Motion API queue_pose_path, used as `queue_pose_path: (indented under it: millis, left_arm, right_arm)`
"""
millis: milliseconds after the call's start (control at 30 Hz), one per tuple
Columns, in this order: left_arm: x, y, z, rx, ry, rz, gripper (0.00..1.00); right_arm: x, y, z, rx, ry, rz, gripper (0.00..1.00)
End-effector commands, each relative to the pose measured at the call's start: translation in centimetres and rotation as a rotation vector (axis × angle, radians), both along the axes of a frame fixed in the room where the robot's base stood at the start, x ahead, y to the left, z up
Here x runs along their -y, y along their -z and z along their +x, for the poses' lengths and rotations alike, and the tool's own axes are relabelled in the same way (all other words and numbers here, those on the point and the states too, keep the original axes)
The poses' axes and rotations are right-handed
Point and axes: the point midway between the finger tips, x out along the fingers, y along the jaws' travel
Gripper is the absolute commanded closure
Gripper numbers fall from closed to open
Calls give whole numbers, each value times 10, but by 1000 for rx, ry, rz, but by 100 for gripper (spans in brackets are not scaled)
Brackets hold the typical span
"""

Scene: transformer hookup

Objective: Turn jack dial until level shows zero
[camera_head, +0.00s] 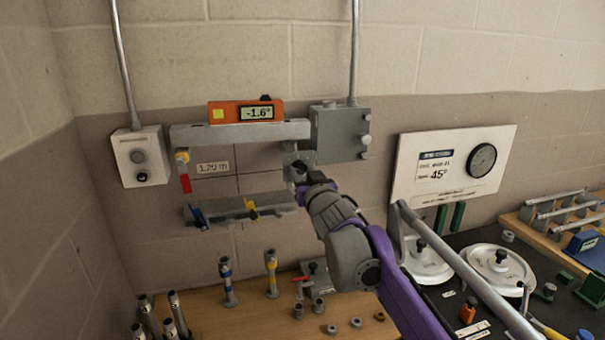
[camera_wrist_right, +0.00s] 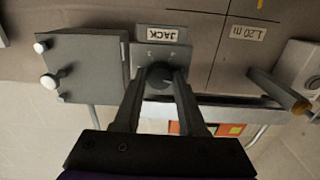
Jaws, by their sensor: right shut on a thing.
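The orange digital level (camera_head: 246,112) sits on the grey upper rail (camera_head: 240,132) on the wall and reads -1.6°. The jack box (camera_head: 291,158) is at the right end of that rail, mostly behind my right gripper (camera_head: 303,178). In the right wrist view the jack's black dial (camera_wrist_right: 159,74) is between the two fingertips of my right gripper (camera_wrist_right: 160,82), which is shut on it. The JACK label (camera_wrist_right: 157,34) appears upside down there. Part of the level (camera_wrist_right: 205,129) shows behind the fingers. My left gripper is not in view.
A grey box (camera_head: 339,135) with knobs is right of the jack, and a white box (camera_head: 139,157) is at the left. A lower rail (camera_head: 240,209) hangs below. The wooden bench (camera_head: 250,312) holds several upright fittings. A white panel (camera_head: 451,166) with a gauge stands at the right.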

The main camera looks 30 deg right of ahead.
Motion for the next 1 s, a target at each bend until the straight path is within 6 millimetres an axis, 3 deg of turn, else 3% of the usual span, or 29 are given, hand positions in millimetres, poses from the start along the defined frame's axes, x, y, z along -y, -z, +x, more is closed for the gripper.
queue_pose_path:
  millis: [267,1000]
  left_arm:
    - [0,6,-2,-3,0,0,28]
    - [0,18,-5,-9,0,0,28]
  right_arm:
    - [0,1,0,40,0,143,100]
    - [-1,0,0,226,0,809,100]
